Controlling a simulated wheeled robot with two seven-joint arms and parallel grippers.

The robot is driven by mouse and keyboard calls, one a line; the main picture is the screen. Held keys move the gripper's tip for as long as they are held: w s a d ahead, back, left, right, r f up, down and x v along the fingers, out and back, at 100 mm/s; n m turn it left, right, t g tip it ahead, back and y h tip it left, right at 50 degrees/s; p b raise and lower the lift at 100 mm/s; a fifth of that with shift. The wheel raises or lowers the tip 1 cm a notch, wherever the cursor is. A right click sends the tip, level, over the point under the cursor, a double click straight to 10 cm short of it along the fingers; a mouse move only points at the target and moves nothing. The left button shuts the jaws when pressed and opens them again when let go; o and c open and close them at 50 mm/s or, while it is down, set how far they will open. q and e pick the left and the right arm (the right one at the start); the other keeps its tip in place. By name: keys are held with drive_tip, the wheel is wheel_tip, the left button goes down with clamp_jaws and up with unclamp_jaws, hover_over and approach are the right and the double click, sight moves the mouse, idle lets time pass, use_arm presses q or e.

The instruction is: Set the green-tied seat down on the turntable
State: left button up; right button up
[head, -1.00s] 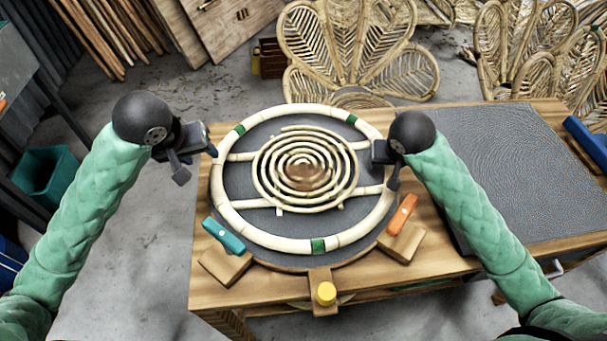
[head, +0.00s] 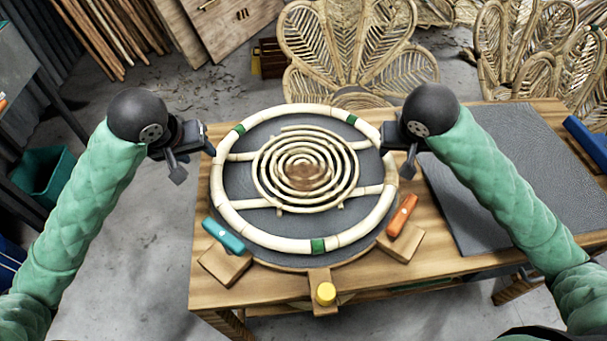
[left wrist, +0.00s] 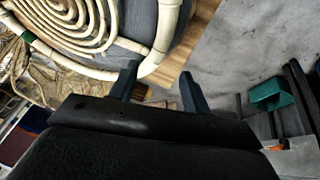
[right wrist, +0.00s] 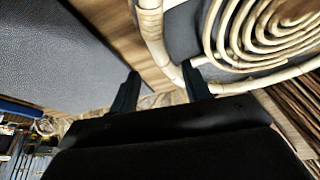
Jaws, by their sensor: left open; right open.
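The seat is a round pale rattan ring (head: 223,206) with a coiled spiral in its middle, crossbars and green ties (head: 318,245). It lies flat on the dark round turntable (head: 236,182), roughly centred. My left gripper (head: 207,142) is open and empty, just outside the ring's left side. My right gripper (head: 391,150) is open and empty, by the ring's right side. In the left wrist view the ring (left wrist: 165,38) lies beyond the open fingers (left wrist: 158,86). In the right wrist view the ring (right wrist: 152,35) also lies beyond the open fingers (right wrist: 163,84).
On the wooden bench (head: 215,285), a teal clamp (head: 224,235) and an orange clamp (head: 402,215) sit on blocks at the turntable's front. A yellow knob (head: 326,293) stands between them. A dark mat (head: 490,190) covers the right side. Rattan chair backs (head: 345,50) stand behind.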

drive_tip(key=shift+v, duration=1.2)
use_arm(q)
drive_tip(key=shift+a, duration=0.1)
drive_tip(key=shift+s+a+p, duration=0.2)
drive_tip(key=shift+a+p, duration=0.05)
drive_tip(key=shift+a, duration=0.7)
drive_tip(key=shift+s+a+p, duration=0.2)
drive_tip(key=shift+a, duration=0.75)
drive_tip(key=shift+s+a+p, duration=0.2)
drive_tip(key=shift+a+p, duration=0.05)
drive_tip(key=shift+a, duration=0.7)
use_arm(e)
drive_tip(key=shift+r, duration=0.75)
use_arm(q)
wheel_tip(320, 180, up, 9)
drive_tip(key=p, duration=1.1)
use_arm(e)
wheel_tip(320, 180, up, 11)
drive_tip(key=shift+f, duration=0.1)
use_arm(q)
wheel_tip(320, 180, up, 2)
drive_tip(key=shift+r+p, duration=0.25)
drive_tip(key=shift+p, duration=0.95)
use_arm(e)
drive_tip(key=s+d, duration=0.1)
drive_tip(key=d, duration=0.5)
